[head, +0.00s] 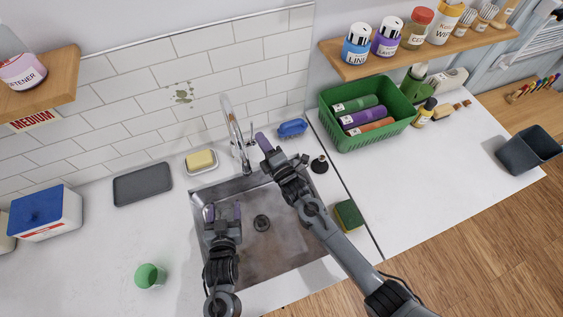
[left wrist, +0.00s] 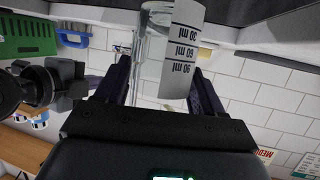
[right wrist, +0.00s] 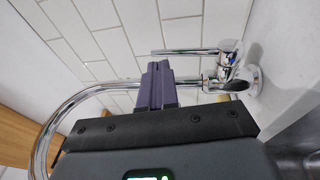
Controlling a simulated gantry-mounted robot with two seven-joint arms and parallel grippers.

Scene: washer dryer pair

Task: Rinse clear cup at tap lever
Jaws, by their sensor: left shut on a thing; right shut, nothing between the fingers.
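A clear cup (left wrist: 151,60) with a white label marked 30, 60 and 90 ml sits between the fingers of my left gripper (left wrist: 160,85) in the left wrist view. In the head view my left gripper (head: 224,211) is over the left part of the sink (head: 270,245); the cup barely shows there. The chrome tap (head: 232,125) arches at the sink's back edge, with its thin lever (head: 252,133) beside it. My right gripper (head: 263,142) is shut and empty close to the lever. The right wrist view shows its fingers (right wrist: 160,75) before the spout (right wrist: 50,120) and lever (right wrist: 185,51); contact is unclear.
A green-topped cup (head: 150,276) stands front left. A green basket (head: 365,115) stands at back right.

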